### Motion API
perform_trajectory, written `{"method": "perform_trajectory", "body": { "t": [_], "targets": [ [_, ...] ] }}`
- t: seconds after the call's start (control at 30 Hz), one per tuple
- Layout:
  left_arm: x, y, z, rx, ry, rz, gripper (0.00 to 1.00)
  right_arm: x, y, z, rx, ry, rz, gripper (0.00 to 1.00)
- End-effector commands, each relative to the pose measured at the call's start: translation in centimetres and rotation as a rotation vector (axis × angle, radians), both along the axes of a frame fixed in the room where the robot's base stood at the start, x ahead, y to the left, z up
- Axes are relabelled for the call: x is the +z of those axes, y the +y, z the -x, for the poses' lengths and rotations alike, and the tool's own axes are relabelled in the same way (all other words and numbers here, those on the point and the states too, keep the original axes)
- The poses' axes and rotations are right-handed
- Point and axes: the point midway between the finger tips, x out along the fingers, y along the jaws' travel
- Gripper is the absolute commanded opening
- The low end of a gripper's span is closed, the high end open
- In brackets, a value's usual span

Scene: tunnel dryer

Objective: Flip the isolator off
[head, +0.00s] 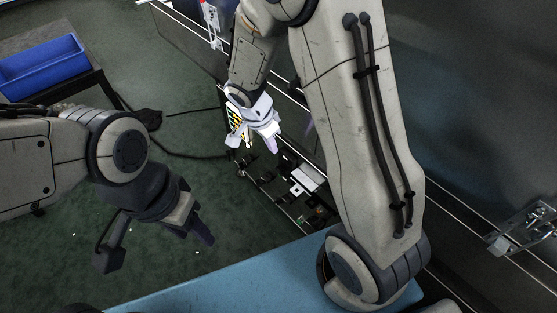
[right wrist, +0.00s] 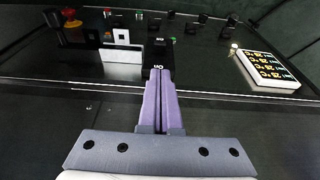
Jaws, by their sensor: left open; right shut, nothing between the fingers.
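A small black block with white markings, which looks like the isolator (right wrist: 158,62), sits on the dark panel in the right wrist view. My right gripper (right wrist: 158,75) is shut and empty, its purple fingertips at the block's near side; I cannot tell whether they touch it. The fingertips partly hide the block, and its switch position is unclear. In the head view my right gripper (head: 271,145) is over the panel (head: 312,190), where the isolator cannot be picked out. My left gripper (head: 155,247) is open and empty, over the green floor, away from the panel.
A blue bin (head: 42,66) stands at the far left. A blue surface (head: 260,272) lies at the front.

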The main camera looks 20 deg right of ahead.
Motion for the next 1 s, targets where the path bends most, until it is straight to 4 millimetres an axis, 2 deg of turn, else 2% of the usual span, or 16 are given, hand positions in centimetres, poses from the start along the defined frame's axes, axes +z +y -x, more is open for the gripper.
{"method": "perform_trajectory", "body": {
  "t": [0.13, 0.23, 0.5, 0.7, 1.0],
  "targets": [
    [-0.1, 0.0, 0.0, 0.0, 0.0, 0.0, 0.5, -0.3, 0.0, 0.0, 0.001, 0.001, 0.0, 0.0],
    [-0.5, 0.0, 0.0, 0.0, 0.0, 0.0, 0.5, -1.2, -0.3, 0.0, 0.0, 0.002, 0.001, 0.0],
    [-2.2, 0.0, 0.0, 0.0, 0.0, 0.0, 0.5, -6.0, -1.5, -0.4, 0.001, 0.004, 0.001, 0.0],
    [-3.1, 0.0, 0.0, 0.0, 0.0, 0.0, 0.5, -8.7, -2.2, -0.7, 0.001, 0.003, 0.001, 0.0],
    [-3.3, 0.0, 0.0, 0.0, 0.0, 0.0, 0.5, -9.7, -2.5, -0.8, 0.002, 0.002, 0.0, 0.0]
  ]
}}
